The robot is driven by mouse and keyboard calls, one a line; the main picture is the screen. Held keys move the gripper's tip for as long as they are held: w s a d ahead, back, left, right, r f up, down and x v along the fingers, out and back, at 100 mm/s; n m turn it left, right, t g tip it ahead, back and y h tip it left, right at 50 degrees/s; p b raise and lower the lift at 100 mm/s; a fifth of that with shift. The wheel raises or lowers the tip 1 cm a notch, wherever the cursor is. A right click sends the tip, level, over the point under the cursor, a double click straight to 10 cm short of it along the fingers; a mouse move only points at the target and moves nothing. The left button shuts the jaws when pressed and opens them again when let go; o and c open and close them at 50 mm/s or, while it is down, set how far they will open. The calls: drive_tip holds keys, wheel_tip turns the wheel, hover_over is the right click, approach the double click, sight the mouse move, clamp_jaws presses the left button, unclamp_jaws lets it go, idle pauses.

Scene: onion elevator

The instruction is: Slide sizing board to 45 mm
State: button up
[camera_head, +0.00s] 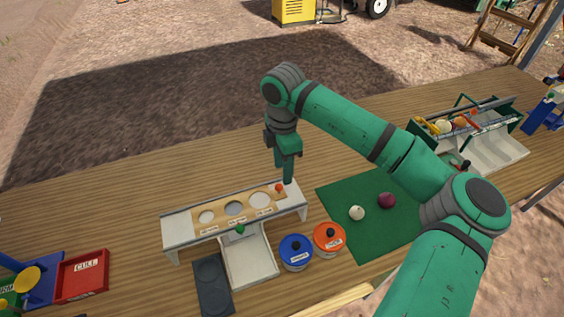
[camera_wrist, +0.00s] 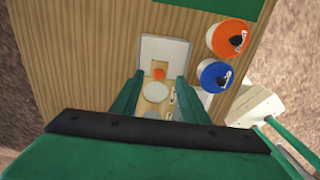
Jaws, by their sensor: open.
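The sizing board (camera_head: 221,212) is a tan strip with three round holes and small labels, lying in a pale raised frame (camera_head: 180,229). A red-orange knob (camera_head: 279,187) stands at its right end; the same knob (camera_wrist: 158,74) shows between my fingers in the wrist view. My gripper (camera_head: 288,180) is open and points down over the right end of the frame. In the wrist view my gripper (camera_wrist: 158,82) has a finger on either side of the knob, with gaps between. I cannot tell whether the fingertips reach down to the knob. The label text is too small to read.
A green knob (camera_head: 240,229) sits at the frame's front, above a pale chute (camera_head: 252,260). Blue (camera_head: 295,250) and orange (camera_head: 328,238) lidded containers stand close right. A green mat (camera_head: 350,190) holds two onions. A red CULL tray (camera_head: 82,274) is far left.

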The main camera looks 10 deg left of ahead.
wheel_tip(320, 180, down, 9)
drive_tip(key=shift+r, duration=0.15)
idle(0.4)
drive_tip(key=c, duration=0.9)
drive_tip(key=shift+w+d, duration=0.75)
drive_tip(key=shift+d, duration=0.4)
drive_tip(key=shift+w+d, duration=0.8)
drive_tip(key=shift+d, duration=0.3)
drive_tip(key=shift+w+d, duration=0.75)
drive_tip(key=shift+d, duration=0.4)
drive_tip(key=o, duration=1.2)
